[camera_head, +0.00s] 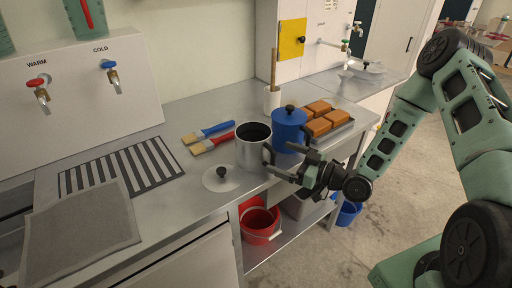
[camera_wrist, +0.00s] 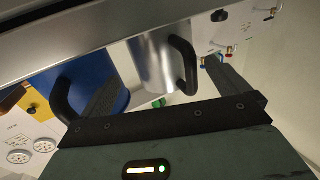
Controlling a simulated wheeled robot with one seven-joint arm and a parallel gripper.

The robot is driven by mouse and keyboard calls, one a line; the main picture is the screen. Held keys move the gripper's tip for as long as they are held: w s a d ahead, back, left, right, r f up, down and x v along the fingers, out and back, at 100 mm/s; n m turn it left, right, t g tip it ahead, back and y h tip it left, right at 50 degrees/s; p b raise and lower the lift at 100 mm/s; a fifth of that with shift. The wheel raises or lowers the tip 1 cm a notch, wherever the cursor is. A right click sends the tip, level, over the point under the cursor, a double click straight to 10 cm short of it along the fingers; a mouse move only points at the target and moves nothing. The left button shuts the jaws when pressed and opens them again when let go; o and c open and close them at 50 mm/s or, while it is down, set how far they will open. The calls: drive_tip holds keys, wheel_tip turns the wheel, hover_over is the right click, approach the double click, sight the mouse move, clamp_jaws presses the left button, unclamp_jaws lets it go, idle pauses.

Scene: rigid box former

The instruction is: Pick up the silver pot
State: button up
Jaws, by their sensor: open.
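The silver pot (camera_head: 252,153) stands upright and uncovered on the metal counter, its dark handle (camera_head: 268,152) turned right toward my gripper (camera_head: 284,162). A flat lid with a black knob (camera_head: 222,181) lies on the counter just in front-left of the pot. In the wrist view the silver pot (camera_wrist: 153,65) and its black handle (camera_wrist: 186,62) show between the two fingers of my gripper (camera_wrist: 161,76). The fingers are apart and hold nothing. I cannot tell if a finger touches the handle.
A blue lidded pot (camera_head: 288,128) stands close behind and right of the silver pot. Two brushes (camera_head: 211,138) lie to the left. A tray of brown blocks (camera_head: 327,121) is farther right. A striped mat (camera_head: 120,166) and grey mat (camera_head: 82,235) lie left.

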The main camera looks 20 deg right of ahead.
sight(265, 150)
drive_tip(key=shift+w+a, duration=0.45)
drive_tip(key=shift+w, duration=0.05)
drive_tip(key=x, duration=0.1)
drive_tip(key=p+x, duration=0.2)
drive_tip(key=x, duration=0.1)
drive_tip(key=shift+a+r, duration=0.2)
drive_tip(key=shift+r, duration=0.1)
drive_tip(key=shift+w+a+f, duration=0.1)
drive_tip(key=shift+w+a, duration=0.2)
drive_tip(key=shift+w, duration=0.1)
drive_tip(key=c, duration=0.9)
